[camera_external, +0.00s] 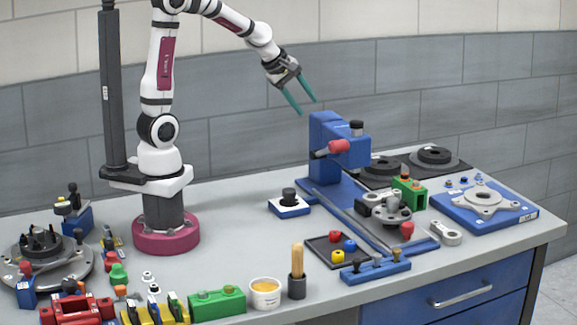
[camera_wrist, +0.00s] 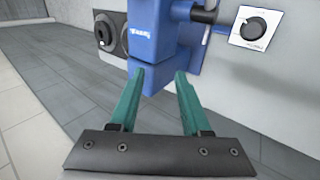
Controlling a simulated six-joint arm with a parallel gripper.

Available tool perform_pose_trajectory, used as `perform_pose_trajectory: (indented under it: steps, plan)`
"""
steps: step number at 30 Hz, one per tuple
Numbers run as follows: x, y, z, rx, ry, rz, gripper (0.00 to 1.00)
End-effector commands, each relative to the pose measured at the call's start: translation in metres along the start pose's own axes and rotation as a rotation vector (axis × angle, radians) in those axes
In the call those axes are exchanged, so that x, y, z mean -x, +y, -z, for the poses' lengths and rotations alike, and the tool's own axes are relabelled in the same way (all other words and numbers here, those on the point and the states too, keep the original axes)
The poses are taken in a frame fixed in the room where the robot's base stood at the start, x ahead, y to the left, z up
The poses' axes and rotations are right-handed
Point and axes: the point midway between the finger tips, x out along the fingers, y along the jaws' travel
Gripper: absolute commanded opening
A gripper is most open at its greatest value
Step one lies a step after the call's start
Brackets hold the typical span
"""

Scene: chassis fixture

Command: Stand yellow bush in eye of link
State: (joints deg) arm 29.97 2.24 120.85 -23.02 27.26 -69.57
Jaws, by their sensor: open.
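The yellow bush (camera_external: 338,256) sits in a small dark tray (camera_external: 316,245) near the front middle of the bench, beside a red bush (camera_external: 334,237) and a blue bush (camera_external: 349,245). The link (camera_external: 446,232) is a light grey bar with round ends, lying on the bench right of the tray. My gripper (camera_external: 308,107) is open and empty, high above the bench, at the upper left of the blue press (camera_external: 325,150). In the wrist view, the open green fingers (camera_wrist: 160,75) have the blue press beyond them. Neither the yellow bush nor the link shows there.
The press stands tall between my gripper and the right side. A grey round fixture (camera_external: 391,210) and green block (camera_external: 409,192) lie left of the link.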

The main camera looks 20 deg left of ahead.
Motion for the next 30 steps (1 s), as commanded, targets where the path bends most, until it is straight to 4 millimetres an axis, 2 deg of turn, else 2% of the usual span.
perform_pose_trajectory:
  steps: [1, 3, 5, 6, 7, 8, 11, 12, 14, 15, 18, 21, 22, 26, 30]
  plan:
    - [-0.024, 0.032, -0.023, 0.169, -0.028, -0.070, 0.47]
    - [-0.049, 0.073, -0.053, 0.438, -0.077, -0.170, 0.47]
    - [-0.067, 0.099, -0.079, 0.640, -0.127, -0.232, 0.47]
    - [-0.077, 0.109, -0.101, 0.735, -0.167, -0.242, 0.47]
    - [-0.083, 0.108, -0.121, 0.759, -0.193, -0.221, 0.47]
    - [-0.088, 0.102, -0.141, 0.751, -0.214, -0.180, 0.47]
    - [-0.097, 0.059, -0.215, 0.623, -0.257, 0.016, 0.47]
    - [-0.098, 0.033, -0.246, 0.552, -0.262, 0.110, 0.47]
    - [-0.097, -0.008, -0.288, 0.439, -0.253, 0.246, 0.47]
    - [-0.093, -0.037, -0.310, 0.361, -0.234, 0.329, 0.47]
    - [-0.081, -0.100, -0.344, 0.177, -0.158, 0.490, 0.47]
    - [-0.070, -0.139, -0.357, 0.046, -0.080, 0.574, 0.47]
    - [-0.068, -0.145, -0.358, 0.021, -0.063, 0.587, 0.47]
    - [-0.070, -0.159, -0.358, -0.015, -0.033, 0.609, 0.47]
    - [-0.090, -0.172, -0.358, -0.012, -0.034, 0.609, 0.47]
